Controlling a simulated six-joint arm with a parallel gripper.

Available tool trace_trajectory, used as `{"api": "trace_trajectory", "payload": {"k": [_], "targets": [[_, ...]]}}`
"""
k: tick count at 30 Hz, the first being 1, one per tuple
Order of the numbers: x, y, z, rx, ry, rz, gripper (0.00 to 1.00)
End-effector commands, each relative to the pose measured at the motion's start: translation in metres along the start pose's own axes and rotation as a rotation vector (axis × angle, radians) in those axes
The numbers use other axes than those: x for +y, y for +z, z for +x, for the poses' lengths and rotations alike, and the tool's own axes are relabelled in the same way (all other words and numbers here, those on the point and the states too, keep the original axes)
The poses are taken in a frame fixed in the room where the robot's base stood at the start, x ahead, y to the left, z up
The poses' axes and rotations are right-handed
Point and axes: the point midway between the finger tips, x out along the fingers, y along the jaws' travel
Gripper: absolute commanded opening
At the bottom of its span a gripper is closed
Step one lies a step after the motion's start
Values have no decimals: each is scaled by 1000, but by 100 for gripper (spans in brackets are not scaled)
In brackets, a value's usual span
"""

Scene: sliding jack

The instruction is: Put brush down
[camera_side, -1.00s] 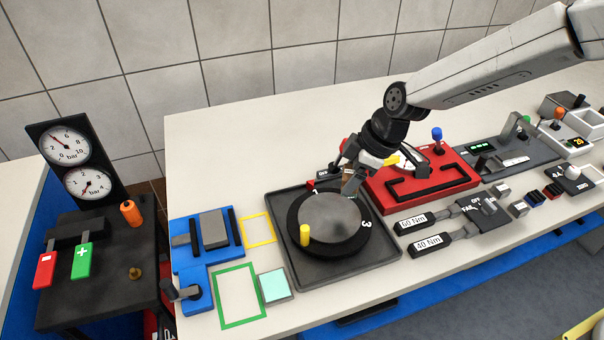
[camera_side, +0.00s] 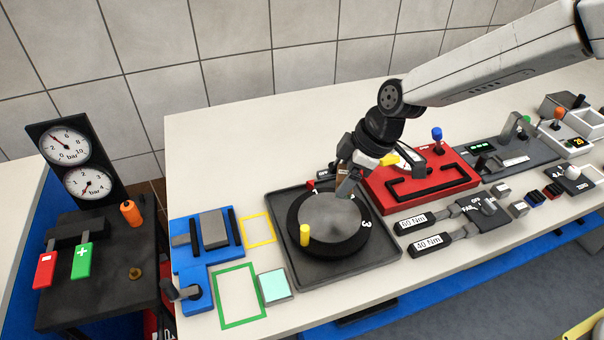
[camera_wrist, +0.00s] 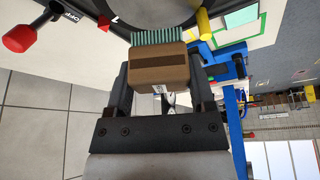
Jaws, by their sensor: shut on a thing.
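The brush (camera_wrist: 158,66) has a brown block body and pale green bristles. In the wrist view it sits between my two fingers, with its bristles pointing away from me towards the round grey disc (camera_wrist: 165,10). My gripper (camera_side: 350,180) is shut on the brush, over the back right part of the disc (camera_side: 325,218) in the side view. There the brush is mostly hidden by the fingers. I cannot tell whether the bristles touch the disc.
A yellow peg (camera_side: 304,235) stands on the disc's front left. A black tray (camera_side: 375,262) surrounds the disc. A red box (camera_side: 425,180) is close on the right. Yellow (camera_side: 257,215) and green (camera_side: 222,295) outlines mark bare table to the left. A blue fixture (camera_side: 187,255) stands further left.

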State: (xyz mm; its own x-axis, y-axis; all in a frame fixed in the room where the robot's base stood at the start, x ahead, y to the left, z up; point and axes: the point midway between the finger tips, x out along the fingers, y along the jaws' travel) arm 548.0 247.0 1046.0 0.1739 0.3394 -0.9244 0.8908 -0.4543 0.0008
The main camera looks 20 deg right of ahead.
Motion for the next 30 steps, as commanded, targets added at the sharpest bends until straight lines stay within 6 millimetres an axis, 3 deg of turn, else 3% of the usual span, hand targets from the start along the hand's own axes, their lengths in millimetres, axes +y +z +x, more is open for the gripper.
{"api": "trace_trajectory", "payload": {"k": [9, 15, 21, 30], "targets": [[-59, -35, 8, 2, -19, -51, 15], [-86, -47, 11, 2, -28, -70, 15], [-92, -50, 11, 3, -30, -72, 15], [-85, -58, 22, 2, -30, -71, 15]]}}
